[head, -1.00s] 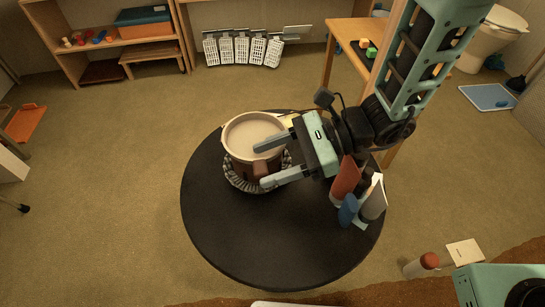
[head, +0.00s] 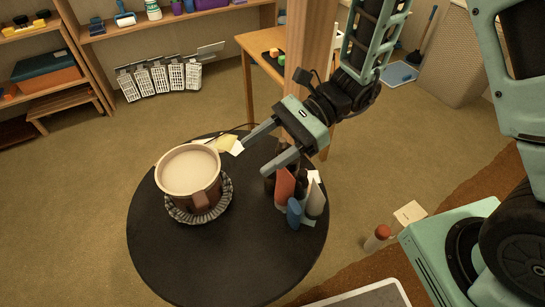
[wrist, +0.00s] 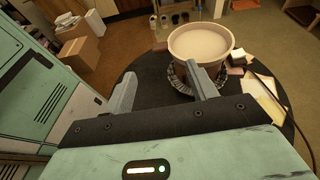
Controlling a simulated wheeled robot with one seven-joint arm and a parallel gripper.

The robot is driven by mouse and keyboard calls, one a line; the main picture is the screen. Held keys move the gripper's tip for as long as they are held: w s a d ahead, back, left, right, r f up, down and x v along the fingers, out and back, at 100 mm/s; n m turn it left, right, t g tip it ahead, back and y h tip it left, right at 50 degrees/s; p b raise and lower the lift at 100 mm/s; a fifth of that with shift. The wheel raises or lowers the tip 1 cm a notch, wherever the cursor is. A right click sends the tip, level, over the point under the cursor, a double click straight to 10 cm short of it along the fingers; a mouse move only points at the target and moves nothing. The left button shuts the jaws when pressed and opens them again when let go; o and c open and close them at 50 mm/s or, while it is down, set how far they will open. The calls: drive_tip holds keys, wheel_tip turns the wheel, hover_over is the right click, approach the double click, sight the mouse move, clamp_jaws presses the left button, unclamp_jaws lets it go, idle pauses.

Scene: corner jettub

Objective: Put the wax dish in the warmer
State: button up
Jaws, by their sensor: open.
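The wax dish (head: 188,168), a round pot with a pale rim and cream contents, sits upright on the left of a round black table. Its lower part is brown, with a brown lug at the front right. Beneath and around its foot is a grey ruffled ring (head: 222,203), apparently part of the warmer; I cannot tell where dish and warmer meet. My gripper (head: 256,155) is open and empty to the right of the dish, apart from it. In the wrist view the dish (wrist: 200,45) stands beyond the right finger of my gripper (wrist: 160,80).
The black table (head: 230,262) is bare at the front. Red, blue and white upright items (head: 296,203) stand at its right, close below my gripper. Yellow and white papers (head: 231,143) lie behind the dish. A wooden table (head: 262,75) is at the back.

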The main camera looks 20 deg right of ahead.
drive_tip(key=s+d+r+n+g+h, duration=0.2)
drive_tip(key=s+r+n+g+h, duration=0.15)
drive_tip(key=s+n+h, duration=0.65)
drive_tip(key=d+n+t+h, duration=0.1)
drive_tip(key=n+t, duration=0.1)
drive_tip(key=n, duration=0.2)
drive_tip(key=s+d+r+n+t+h, duration=0.1)
drive_tip(key=n+t, duration=0.2)
drive_tip(key=n, duration=0.1)
drive_tip(key=d+r+n+t+h, duration=0.1)
drive_tip(key=d+n+t, duration=0.1)
drive_tip(key=n, duration=0.2)
drive_tip(key=shift+s+r+t, duration=0.15)
drive_tip(key=shift+s+t, duration=0.1)
drive_tip(key=shift+s, duration=0.15)
drive_tip(key=shift+d, duration=0.1)
wheel_tip(320, 180, up, 24)
drive_tip(key=p, duration=2.3)
drive_tip(key=shift+f, duration=0.25)
